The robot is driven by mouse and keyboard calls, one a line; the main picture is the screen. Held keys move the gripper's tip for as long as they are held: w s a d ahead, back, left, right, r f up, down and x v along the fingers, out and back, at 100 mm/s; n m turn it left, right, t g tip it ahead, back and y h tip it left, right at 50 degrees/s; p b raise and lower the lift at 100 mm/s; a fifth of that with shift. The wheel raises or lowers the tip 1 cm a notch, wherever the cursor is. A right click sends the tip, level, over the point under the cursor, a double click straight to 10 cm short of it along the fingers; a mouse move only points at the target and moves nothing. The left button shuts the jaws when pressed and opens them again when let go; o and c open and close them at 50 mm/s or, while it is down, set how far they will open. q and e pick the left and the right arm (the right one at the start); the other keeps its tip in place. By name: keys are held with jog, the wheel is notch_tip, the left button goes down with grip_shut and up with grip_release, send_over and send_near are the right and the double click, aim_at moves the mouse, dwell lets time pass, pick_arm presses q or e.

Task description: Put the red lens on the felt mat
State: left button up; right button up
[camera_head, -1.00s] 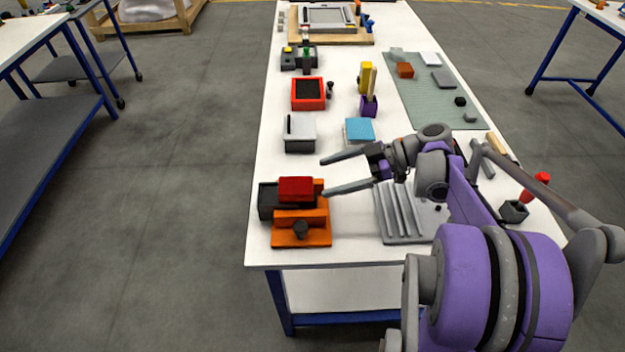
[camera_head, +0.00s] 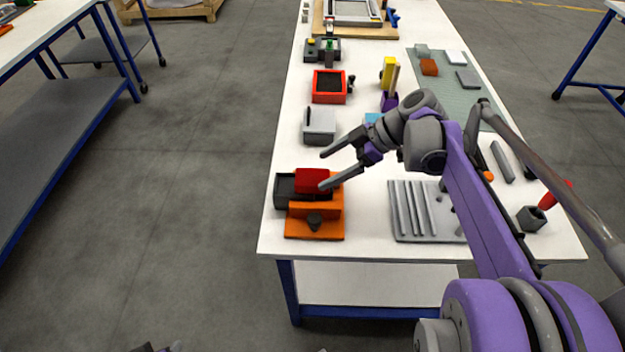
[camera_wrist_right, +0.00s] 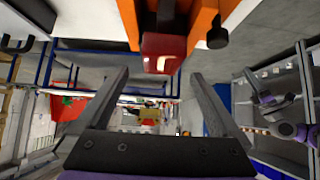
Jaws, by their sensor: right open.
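The red lens (camera_head: 312,180) is a glossy red block held in an orange clamp-like fixture (camera_head: 328,229) at the table's near left. My right gripper (camera_head: 324,170) is open and empty, its fingers pointing left at the lens. In the right wrist view, the red lens (camera_wrist_right: 163,52) lies ahead, in line with the gap between the open fingers (camera_wrist_right: 160,80). I cannot tell whether a finger touches it. The grey-green mat (camera_head: 462,98) lies at the table's right rear, partly hidden by my right arm. My left gripper is not clearly in view.
A dark box (camera_head: 284,190) stands beside the fixture. A grey box (camera_head: 319,125) and a red tray (camera_head: 329,97) stand farther back. A ribbed grey plate (camera_head: 400,234) lies to the right. Several small blocks sit on the mat, with bare mat between them.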

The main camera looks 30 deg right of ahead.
aim_at(313, 176)
jog(key=x, duration=0.5)
jog(key=shift+a+f, duration=0.15)
jog(key=shift+a, duration=0.05)
grip_shut()
dwell(0.3)
